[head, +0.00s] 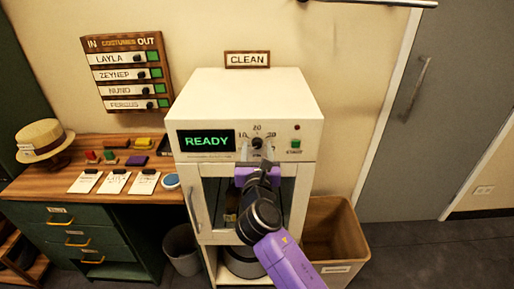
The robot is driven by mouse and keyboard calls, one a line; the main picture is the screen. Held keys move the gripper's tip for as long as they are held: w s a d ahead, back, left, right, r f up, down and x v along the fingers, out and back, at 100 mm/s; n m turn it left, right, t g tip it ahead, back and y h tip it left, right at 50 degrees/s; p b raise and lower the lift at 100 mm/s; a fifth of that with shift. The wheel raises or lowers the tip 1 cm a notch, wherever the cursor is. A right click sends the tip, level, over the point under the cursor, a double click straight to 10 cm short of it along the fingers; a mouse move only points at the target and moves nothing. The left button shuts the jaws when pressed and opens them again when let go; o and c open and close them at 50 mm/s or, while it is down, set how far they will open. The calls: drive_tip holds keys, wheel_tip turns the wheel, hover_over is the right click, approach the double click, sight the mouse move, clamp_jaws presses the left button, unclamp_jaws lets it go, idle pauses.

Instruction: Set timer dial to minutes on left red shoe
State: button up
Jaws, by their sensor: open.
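The timer dial (257,143) is a small dark knob on the upper front panel of a white cabinet (250,92). Marks reading 10, 20 and what looks like 30 stand around it. Its pointer is too small to read. My gripper (257,152) is open just below and in front of the dial, with one finger toward each side. I cannot tell whether the fingers touch it. No red shoe can be made out; my arm hides part of the cabinet's glass door (213,200), and dim brown shapes show behind the glass.
A green READY display (206,141) is left of the dial, and a green start button (296,143) is right of it. A wooden desk (130,196) with cards and a straw hat (41,139) stands left. A bin (335,235) stands right.

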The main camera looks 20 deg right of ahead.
drive_tip(key=shift+w+d, duration=0.1)
drive_tip(key=shift+w, duration=0.1)
clamp_jaws()
